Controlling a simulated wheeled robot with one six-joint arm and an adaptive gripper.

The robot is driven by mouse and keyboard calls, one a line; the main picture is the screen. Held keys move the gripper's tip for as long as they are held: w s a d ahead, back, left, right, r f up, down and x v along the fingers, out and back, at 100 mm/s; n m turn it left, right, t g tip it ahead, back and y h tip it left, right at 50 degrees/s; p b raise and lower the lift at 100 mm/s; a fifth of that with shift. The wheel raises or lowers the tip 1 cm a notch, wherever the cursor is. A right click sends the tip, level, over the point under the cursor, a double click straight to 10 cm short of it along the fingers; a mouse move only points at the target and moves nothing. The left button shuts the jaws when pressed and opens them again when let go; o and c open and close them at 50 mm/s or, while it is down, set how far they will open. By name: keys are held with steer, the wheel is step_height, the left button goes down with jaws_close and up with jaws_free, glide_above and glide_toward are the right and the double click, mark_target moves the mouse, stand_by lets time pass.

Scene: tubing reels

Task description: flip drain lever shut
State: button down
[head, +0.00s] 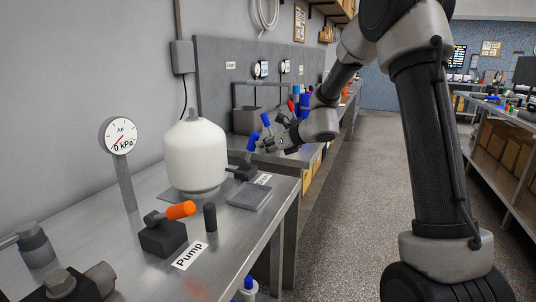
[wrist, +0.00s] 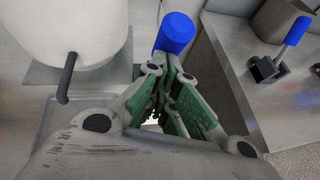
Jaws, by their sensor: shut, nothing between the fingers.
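The drain lever has a blue handle (head: 251,141) on a dark valve block (head: 243,172) beside the white tank (head: 195,155). The handle stands up, slightly tilted, in the head view. A partly covered label (head: 264,179) lies by its block. My gripper (head: 262,146) is shut and empty, close to the handle on its right side. In the wrist view, the blue handle (wrist: 174,33) is just beyond the fingertips (wrist: 168,66). I cannot tell whether they touch. The gripper hides most of the valve block there.
An orange pump lever (head: 180,210) is on the near bench, with an air gauge (head: 117,134) reading about 0 kPa. Another blue lever (wrist: 297,30) stands on the neighbouring bench, across a gap. The aisle floor is clear.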

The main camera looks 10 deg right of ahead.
mark_target(250, 143)
steer(key=shift+w+a+r+g+h, duration=0.6)
steer(key=shift+a+r+h, duration=0.1)
steer(key=shift+a+r, duration=0.1)
steer(key=shift+w+a+r, duration=0.35)
steer(key=shift+w+a, duration=0.15)
steer(key=shift+a, duration=0.25)
steer(key=shift+w+a+r, duration=0.35)
steer(key=shift+w+a, duration=0.15)
steer(key=shift+a, duration=0.2)
